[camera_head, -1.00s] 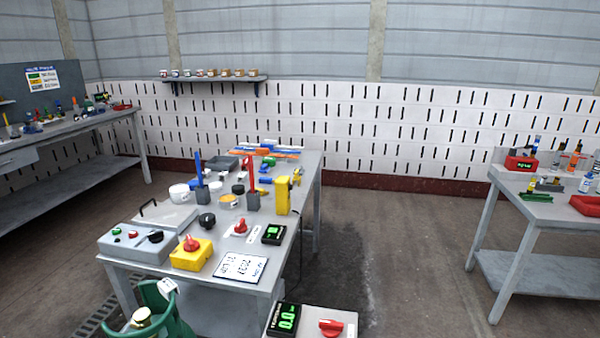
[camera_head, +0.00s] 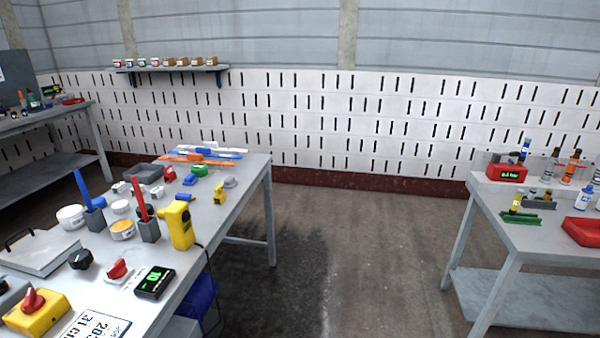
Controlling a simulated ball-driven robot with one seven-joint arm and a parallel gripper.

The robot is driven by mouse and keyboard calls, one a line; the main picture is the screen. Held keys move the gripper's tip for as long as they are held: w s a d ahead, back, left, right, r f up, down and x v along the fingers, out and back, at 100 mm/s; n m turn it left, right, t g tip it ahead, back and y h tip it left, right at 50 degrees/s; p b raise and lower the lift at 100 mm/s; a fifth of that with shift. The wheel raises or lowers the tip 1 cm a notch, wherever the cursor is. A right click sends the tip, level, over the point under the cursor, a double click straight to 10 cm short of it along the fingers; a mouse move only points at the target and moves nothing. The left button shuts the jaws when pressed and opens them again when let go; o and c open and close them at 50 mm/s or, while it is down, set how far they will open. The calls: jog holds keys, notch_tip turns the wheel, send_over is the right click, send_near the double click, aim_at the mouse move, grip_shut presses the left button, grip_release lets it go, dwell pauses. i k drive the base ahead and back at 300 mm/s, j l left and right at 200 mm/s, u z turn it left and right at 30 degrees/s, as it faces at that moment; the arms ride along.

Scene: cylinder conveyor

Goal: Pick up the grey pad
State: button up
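I cannot tell for certain which thing is the grey pad. A dark grey, block-like item (camera_head: 150,173) lies toward the far end of the middle table (camera_head: 232,205), left of a red item and beside small white pieces. A light grey flat panel (camera_head: 42,252) with a black handle lies at the table's left edge. A small grey rounded item (camera_head: 230,182) sits near the far right edge. My gripper is not in view, and nothing shows as held.
Red and blue upright tools, a yellow device (camera_head: 181,225), a black display (camera_head: 154,282) and a yellow switch box (camera_head: 38,312) crowd the middle table. The floor (camera_head: 345,245) between the tables is clear.

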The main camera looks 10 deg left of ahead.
aim_at(230, 182)
jog(key=i+l, duration=0.15)
jog(key=i, duration=0.35)
jog(key=i+l, duration=0.1)
jog(key=i, duration=0.45)
